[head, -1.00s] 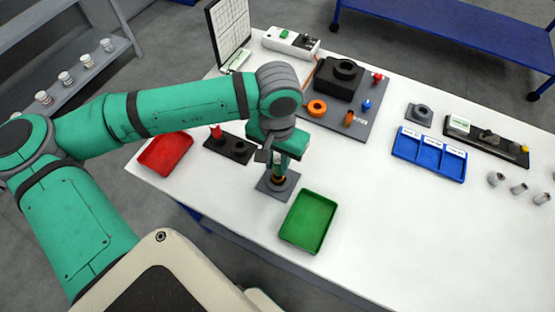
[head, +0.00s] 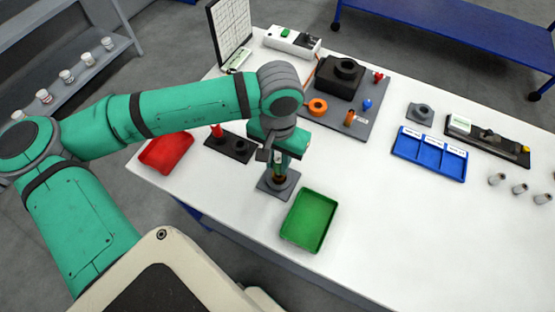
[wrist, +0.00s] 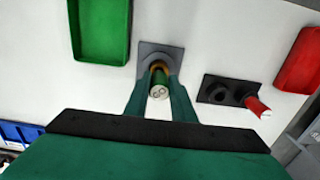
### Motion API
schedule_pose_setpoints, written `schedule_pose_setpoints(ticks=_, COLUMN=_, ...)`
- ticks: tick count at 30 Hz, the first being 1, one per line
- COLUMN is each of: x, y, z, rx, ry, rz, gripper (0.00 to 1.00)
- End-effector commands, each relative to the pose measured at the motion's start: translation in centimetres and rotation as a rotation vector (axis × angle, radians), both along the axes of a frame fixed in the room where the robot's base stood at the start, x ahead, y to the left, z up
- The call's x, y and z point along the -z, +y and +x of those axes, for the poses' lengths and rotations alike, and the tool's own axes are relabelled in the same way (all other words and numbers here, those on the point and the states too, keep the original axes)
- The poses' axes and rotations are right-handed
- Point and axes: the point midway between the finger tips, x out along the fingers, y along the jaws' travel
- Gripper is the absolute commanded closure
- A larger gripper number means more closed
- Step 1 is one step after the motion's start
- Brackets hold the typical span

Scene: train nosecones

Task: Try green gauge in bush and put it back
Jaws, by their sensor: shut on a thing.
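My gripper (wrist: 158,88) is shut on the green gauge (wrist: 160,89), an upright cylinder with a pale marked top. It is over the grey square base (head: 279,186) at the table's near side, which also shows in the wrist view (wrist: 147,54). The brass-coloured bush (wrist: 157,68) shows just beyond the gauge, on that base. The gauge's lower end appears to be at the bush; how deep it sits is hidden by my fingers. A black stand (head: 240,155) to the left holds the red gauge (head: 217,131); its other socket (wrist: 219,94) looks empty.
A green tray (head: 309,219) lies close to the right of the base. A red tray (head: 166,151) lies left of the black stand. Farther back are a grey plate with a black block (head: 338,78) and a blue divided tray (head: 430,154).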

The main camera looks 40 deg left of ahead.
Motion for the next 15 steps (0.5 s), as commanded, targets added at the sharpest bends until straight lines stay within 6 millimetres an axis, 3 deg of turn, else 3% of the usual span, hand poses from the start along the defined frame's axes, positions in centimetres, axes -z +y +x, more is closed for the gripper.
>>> schedule_pose_setpoints(ticks=15, x=0.53, y=0.02, z=0.02, rx=0.0, ry=-0.001, rz=0.0, gripper=1.0)
